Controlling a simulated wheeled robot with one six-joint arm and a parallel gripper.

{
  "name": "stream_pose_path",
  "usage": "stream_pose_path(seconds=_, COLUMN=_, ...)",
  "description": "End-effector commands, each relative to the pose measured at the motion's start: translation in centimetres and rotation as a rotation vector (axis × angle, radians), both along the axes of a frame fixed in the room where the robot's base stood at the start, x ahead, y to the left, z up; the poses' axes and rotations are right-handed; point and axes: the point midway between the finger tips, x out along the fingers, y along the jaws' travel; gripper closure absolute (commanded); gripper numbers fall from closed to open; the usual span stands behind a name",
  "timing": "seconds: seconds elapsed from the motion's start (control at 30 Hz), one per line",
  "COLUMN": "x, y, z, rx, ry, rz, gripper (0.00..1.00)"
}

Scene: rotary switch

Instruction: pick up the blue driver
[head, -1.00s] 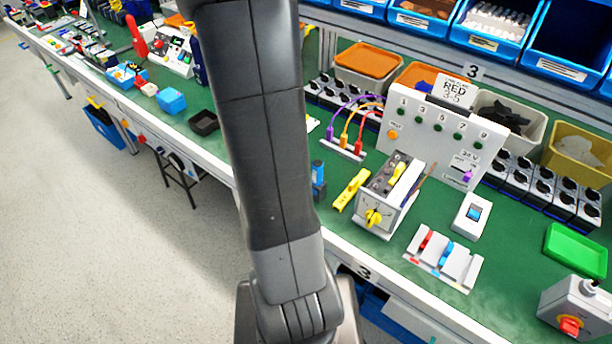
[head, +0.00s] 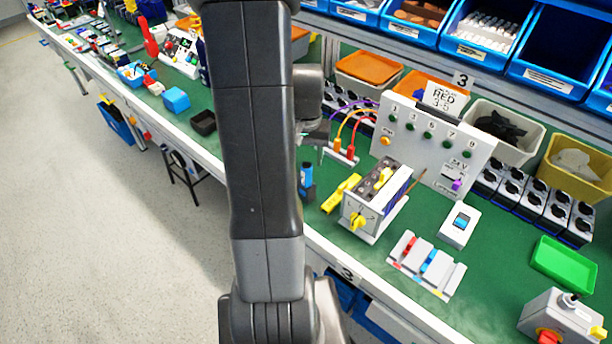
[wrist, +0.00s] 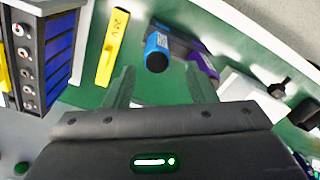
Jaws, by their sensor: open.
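The blue driver (head: 306,175), with a blue end and a dark body, is on the green bench near the front edge, just right of my arm. In the wrist view the driver (wrist: 157,52) points its round blue end at the camera, ahead of and between my gripper's fingers. My gripper (wrist: 161,90) is open and empty, apart from the driver. In the head view my gripper (head: 313,148) shows partly behind my arm, above and beyond the driver. A yellow tester (head: 341,193) lies right of the driver.
A switch box with a yellow knob (head: 370,205) stands close right. A white holder (head: 445,278) carries red and blue pieces. Wires and plugs (head: 345,150) are behind, before the grey test panel (head: 425,145). Bare green bench (head: 325,235) lies in front.

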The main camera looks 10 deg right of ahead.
Motion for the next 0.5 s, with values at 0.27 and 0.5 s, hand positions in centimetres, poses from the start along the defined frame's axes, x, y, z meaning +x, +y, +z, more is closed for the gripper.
stream_pose_path(seconds=0.27, x=-0.1, y=0.0, z=-2.0, rx=0.000, ry=0.001, rz=0.001, gripper=0.49)
stream_pose_path(seconds=0.5, x=-1.1, y=0.1, z=-5.1, rx=0.001, ry=0.004, rz=0.001, gripper=0.49)
